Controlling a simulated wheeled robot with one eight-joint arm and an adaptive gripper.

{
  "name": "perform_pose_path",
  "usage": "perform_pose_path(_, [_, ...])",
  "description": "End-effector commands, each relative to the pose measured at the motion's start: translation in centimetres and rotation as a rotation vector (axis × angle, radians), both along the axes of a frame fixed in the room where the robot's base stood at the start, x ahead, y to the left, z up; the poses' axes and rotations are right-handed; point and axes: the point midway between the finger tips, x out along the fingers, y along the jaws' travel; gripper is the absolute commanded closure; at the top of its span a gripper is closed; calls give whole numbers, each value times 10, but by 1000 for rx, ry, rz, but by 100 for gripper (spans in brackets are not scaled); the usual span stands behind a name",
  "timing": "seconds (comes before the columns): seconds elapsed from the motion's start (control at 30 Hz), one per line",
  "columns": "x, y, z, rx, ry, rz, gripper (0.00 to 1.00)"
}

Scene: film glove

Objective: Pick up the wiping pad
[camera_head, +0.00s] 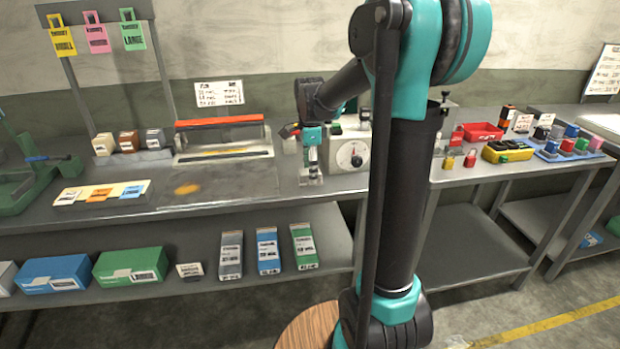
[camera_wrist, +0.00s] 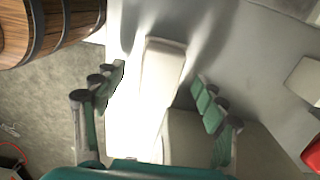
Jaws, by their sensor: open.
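My gripper (camera_head: 312,168) is pointing down over the front part of the bench, just left of the white dial scale. In the wrist view its green fingers (camera_wrist: 158,80) are spread apart, one on each side of a pale, rounded block (camera_wrist: 164,62) that looks like the wiping pad. I see a gap between the block and each finger. The block lies on a brightly lit grey surface. In the head view the pad is too small and too hidden by the gripper to make out clearly.
The dial scale (camera_head: 350,150) stands close to the right of my gripper. A sealer with a red bar (camera_head: 220,121) is to the left. A second pale block (camera_wrist: 184,138) sits near the right finger. A wooden barrel (camera_wrist: 45,28) stands on the floor beyond the bench edge.

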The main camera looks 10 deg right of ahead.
Motion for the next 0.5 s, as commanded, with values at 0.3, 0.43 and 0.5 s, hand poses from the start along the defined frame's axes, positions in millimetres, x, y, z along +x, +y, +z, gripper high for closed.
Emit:
perform_pose_path(0.3, [0, 0, -9, 0, 0, 0, 28])
perform_pose_path(0.43, [0, 0, -9, 0, 0, 0, 41])
perform_pose_path(0.5, [0, 0, -9, 0, 0, 0, 50])
